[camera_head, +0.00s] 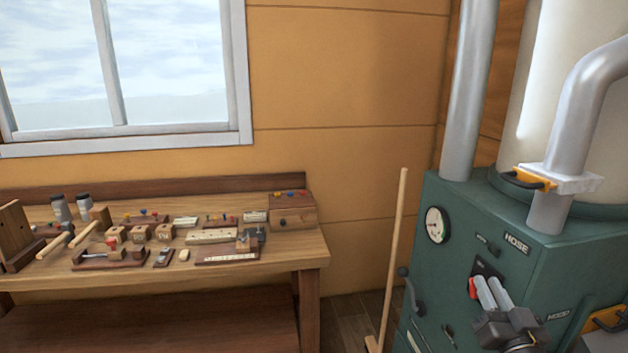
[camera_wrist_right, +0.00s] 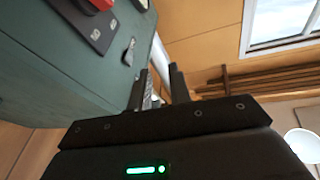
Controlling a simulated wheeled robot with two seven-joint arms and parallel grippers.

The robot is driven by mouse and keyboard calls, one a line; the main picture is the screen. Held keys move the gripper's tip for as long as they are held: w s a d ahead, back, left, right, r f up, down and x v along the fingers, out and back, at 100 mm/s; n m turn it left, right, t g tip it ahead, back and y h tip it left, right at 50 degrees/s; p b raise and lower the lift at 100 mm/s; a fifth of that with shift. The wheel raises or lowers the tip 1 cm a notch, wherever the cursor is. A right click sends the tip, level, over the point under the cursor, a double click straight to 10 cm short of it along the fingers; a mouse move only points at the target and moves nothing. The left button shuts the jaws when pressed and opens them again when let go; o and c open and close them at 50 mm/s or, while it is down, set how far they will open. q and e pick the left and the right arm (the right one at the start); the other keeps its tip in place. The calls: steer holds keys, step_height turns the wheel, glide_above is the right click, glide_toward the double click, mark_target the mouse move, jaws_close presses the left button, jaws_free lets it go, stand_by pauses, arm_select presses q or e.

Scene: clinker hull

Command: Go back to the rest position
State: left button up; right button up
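My right gripper (camera_head: 487,280) shows at the lower right of the head view, in front of the green machine, with its two grey fingers pointing up. In the right wrist view its two dark fingers (camera_wrist_right: 159,70) stand apart with nothing held between them. A red switch (camera_head: 473,288) on a dark plate shows just left of the fingers in the head view. In the wrist view, a red part and its dark plate (camera_wrist_right: 92,28) are at the top left, apart from the fingers. My left gripper is in neither view.
The green machine (camera_head: 455,205) with a gauge, handles and pipes fills the right side. A wooden pole (camera_head: 396,240) leans beside it. A wooden workbench (camera_head: 312,248) with small tools and blocks stands at left below a window. Wall and floor show between them.

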steer(key=s+a+f+n+g, duration=0.1)
steer(key=s+a+f+g, duration=0.15)
steer(key=f, duration=0.45)
steer(key=s+a+f+g, duration=0.1)
steer(key=s+f+g, duration=0.15)
steer(key=f, duration=0.45)
steer(key=s+a+f+n+g+y, duration=0.1)
steer(key=s+a+f+n+g, duration=0.15)
steer(key=s+f+g, duration=0.55)
steer(key=s+a+f+n+g+y, duration=0.15)
steer(key=s+a+f+g, duration=0.25)
steer(key=s+f, duration=0.85)
steer(key=s+f+g, duration=0.1)
steer(key=s+f, duration=0.1)
steer(key=f, duration=1.1)
steer(key=s+f+g, duration=0.1)
steer(key=s+f, duration=0.2)
steer(key=f, duration=1)
steer(key=s+d+f+h, duration=0.1)
steer(key=s+d+f, duration=0.1)
steer(key=s+f, duration=1.1)
steer(key=shift+s+d+f+n+g, duration=0.3)
steer(key=shift+s+g, duration=0.1)
steer(key=shift+s, duration=0.6)
